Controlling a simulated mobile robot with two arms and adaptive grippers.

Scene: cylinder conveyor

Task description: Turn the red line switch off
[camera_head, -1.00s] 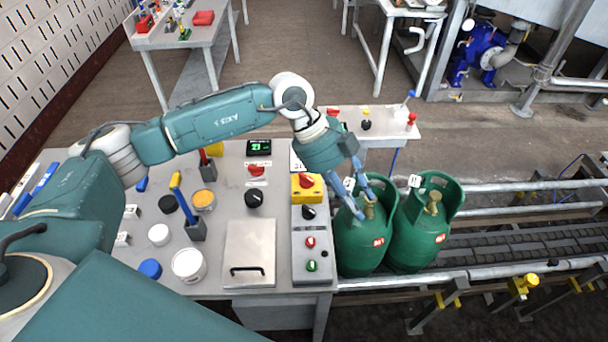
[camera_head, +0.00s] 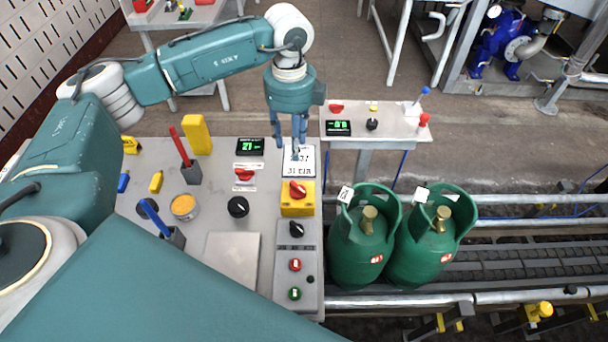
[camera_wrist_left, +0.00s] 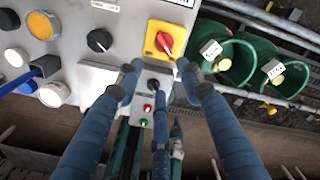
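The red line switch (camera_head: 298,190) is a red rotary handle on a yellow box, at the upper end of the grey control strip on the bench. It also shows in the left wrist view (camera_wrist_left: 165,43), with its handle turned at a slant. My left gripper (camera_head: 297,148) points down over the white paper sheet (camera_head: 299,163), just beyond the yellow box, apart from the switch. Its blue fingers are spread with nothing between them; they also show in the left wrist view (camera_wrist_left: 160,72). My right gripper is not in view.
A black knob (camera_head: 296,230), a red button (camera_head: 295,265) and a green button (camera_head: 295,294) sit below the switch. Two green gas cylinders (camera_head: 362,245) (camera_head: 432,245) stand close to the right. Another red knob (camera_head: 244,174) and a black dial (camera_head: 238,207) are to the left.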

